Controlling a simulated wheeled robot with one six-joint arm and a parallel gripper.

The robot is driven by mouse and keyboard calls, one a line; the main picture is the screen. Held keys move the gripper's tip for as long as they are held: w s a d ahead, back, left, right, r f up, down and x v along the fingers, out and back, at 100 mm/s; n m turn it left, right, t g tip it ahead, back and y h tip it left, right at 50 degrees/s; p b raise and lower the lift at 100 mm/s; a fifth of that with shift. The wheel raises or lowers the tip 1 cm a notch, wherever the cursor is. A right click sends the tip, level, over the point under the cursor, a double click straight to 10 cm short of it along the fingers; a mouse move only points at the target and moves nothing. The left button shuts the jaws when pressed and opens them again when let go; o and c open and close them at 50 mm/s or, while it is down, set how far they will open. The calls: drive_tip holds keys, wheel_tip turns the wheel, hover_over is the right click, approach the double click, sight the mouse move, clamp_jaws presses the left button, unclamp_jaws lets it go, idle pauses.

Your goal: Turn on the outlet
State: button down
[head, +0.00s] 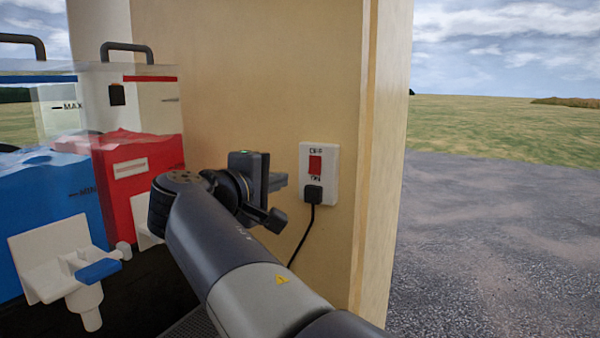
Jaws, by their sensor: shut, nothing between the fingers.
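The outlet (333,174) is a white plate on the wooden side wall, right of the picture's middle. It has a red rocker switch (315,165) with OFF marked above and ON below. A black plug (313,194) sits in its lower part, and a black cord hangs from it. I cannot tell which way the rocker is tilted. My gripper (280,199) is just left of the outlet, level with the switch and plug. Its fingers are shut and empty. It appears apart from the switch; the exact gap is unclear.
A blue drink tank (60,215) and a red drink tank (150,165) stand at the left, with white taps in front. The wooden wall (270,70) ends at a vertical edge right of the outlet. Open gravel (490,240) and grass lie outside.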

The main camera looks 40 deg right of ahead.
sight(314, 172)
drive_tip(key=p+x, duration=0.2)
drive_tip(key=x, duration=0.9)
drive_tip(key=shift+w+d, duration=0.15)
drive_tip(key=shift+d, duration=0.15)
drive_tip(key=shift+f, duration=0.1)
drive_tip(key=shift+d+f, duration=0.15)
